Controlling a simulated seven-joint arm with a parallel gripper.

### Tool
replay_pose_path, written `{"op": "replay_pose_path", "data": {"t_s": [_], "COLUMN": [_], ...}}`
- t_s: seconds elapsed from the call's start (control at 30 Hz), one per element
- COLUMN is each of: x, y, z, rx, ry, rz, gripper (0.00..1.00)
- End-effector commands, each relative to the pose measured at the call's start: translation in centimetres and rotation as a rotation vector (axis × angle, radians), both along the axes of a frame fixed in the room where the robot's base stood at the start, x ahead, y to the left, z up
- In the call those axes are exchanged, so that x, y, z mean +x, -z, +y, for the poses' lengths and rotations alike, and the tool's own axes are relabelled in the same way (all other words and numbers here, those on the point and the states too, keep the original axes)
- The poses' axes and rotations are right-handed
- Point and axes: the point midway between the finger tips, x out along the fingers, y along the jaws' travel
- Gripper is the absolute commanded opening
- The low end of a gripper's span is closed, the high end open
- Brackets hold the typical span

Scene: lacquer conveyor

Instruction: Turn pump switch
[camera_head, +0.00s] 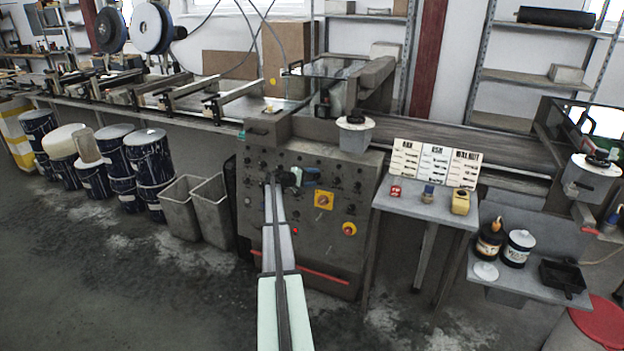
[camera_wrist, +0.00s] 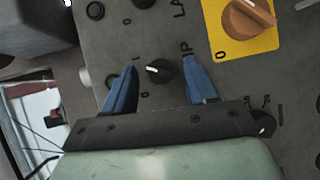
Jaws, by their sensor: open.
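A small black rotary knob (camera_wrist: 160,71) with a white pointer sits on the grey control panel (camera_head: 283,227). Its pointer points left in the wrist view, between the marks 1 and 0. A label beside it, ending in "P", is partly hidden by my right finger; I cannot read it in full. My gripper (camera_wrist: 159,64) is open, its blue fingers on either side of the knob with a gap to each. In the head view my gripper (camera_head: 301,178) is in front of the panel's upper middle and hides the knob.
An orange rotary switch on a yellow plate (camera_wrist: 221,45) is up and right of the knob; it also shows in the head view (camera_head: 323,200). Other black knobs (camera_wrist: 95,11) surround it. A red-and-yellow button (camera_head: 349,229) sits lower right. Grey bins (camera_head: 212,205) stand left.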

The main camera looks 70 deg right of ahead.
Motion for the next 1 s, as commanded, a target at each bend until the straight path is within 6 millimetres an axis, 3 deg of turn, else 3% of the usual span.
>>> {"op": "replay_pose_path", "data": {"t_s": [0.17, 0.7, 1.0], "x": [0.01, 0.03, 0.05], "y": [0.00, -0.04, 0.03], "z": [0.02, 0.02, 0.03], "rx": [0.000, 0.000, 0.000], "ry": [0.000, 0.000, -0.007], "rz": [0.000, 0.000, 0.037], "gripper": [0.56, 0.04, 0.04]}}
